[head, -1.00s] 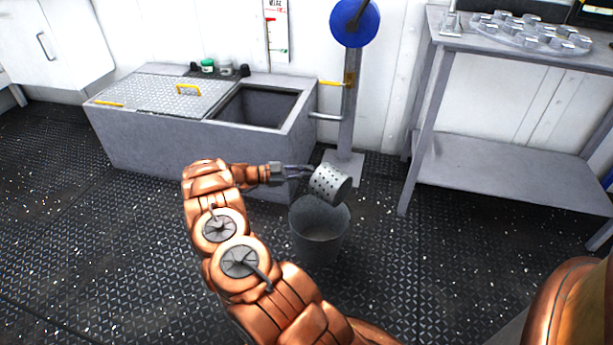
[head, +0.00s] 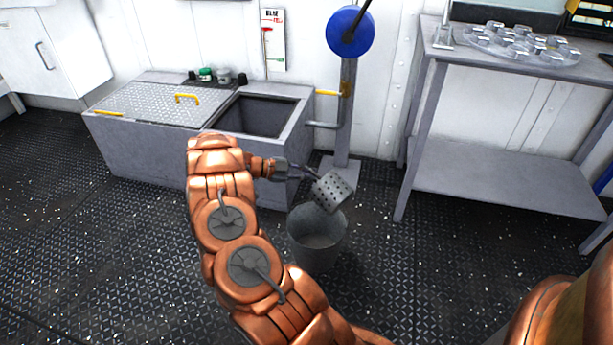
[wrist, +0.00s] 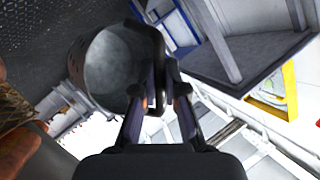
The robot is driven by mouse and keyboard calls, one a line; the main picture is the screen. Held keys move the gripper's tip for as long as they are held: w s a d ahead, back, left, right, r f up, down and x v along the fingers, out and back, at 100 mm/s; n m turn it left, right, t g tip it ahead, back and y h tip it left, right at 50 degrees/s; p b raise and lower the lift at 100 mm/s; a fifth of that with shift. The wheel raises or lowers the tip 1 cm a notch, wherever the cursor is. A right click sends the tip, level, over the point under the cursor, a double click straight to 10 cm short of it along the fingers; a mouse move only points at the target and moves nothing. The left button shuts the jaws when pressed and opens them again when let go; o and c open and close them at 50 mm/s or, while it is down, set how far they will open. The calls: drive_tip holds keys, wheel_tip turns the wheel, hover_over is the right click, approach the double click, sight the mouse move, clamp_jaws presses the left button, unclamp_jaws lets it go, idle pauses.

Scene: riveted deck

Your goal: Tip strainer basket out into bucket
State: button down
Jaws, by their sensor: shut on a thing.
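The strainer basket (head: 335,192) is a small grey perforated cylinder, strongly tilted above the bucket in the head view. My gripper (head: 314,174) is shut on it from the left. In the wrist view, a grey round-mouthed vessel (wrist: 112,72), which looks like the basket, lies just ahead and left of my gripper (wrist: 162,88). The bucket (head: 318,252) is grey and stands upright on the floor below the basket, apart from it. Its mouth faces up and its inside looks plain grey. Whether anything remains inside the basket cannot be told.
A grey tank (head: 150,150) with a partly open top stands behind my arm. A post with a blue disc (head: 349,31) rises behind the basket. A grey workbench (head: 500,165) stands at the right. The dark tread floor (head: 440,280) is clear right of the bucket.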

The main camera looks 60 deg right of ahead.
drive_tip(key=shift+s+r+m+t+b, duration=0.2)
drive_tip(key=shift+s+r+t+b, duration=0.1)
drive_tip(key=shift+r, duration=0.45)
drive_tip(key=shift+s+r+m+t+b, duration=0.2)
drive_tip(key=shift+r+t, duration=0.1)
drive_tip(key=shift+r, duration=0.45)
drive_tip(key=s+r+m+t+y+b, duration=0.2)
drive_tip(key=s+r+m+t+b, duration=0.3)
drive_tip(key=s+r+t+b, duration=0.4)
drive_tip(key=shift+s+d+r+t+b, duration=0.35)
drive_tip(key=shift+s+r+t, duration=0.45)
drive_tip(key=shift+s+r, duration=1.25)
drive_tip(key=shift+w+r, duration=0.55)
drive_tip(key=shift+w, duration=0.1)
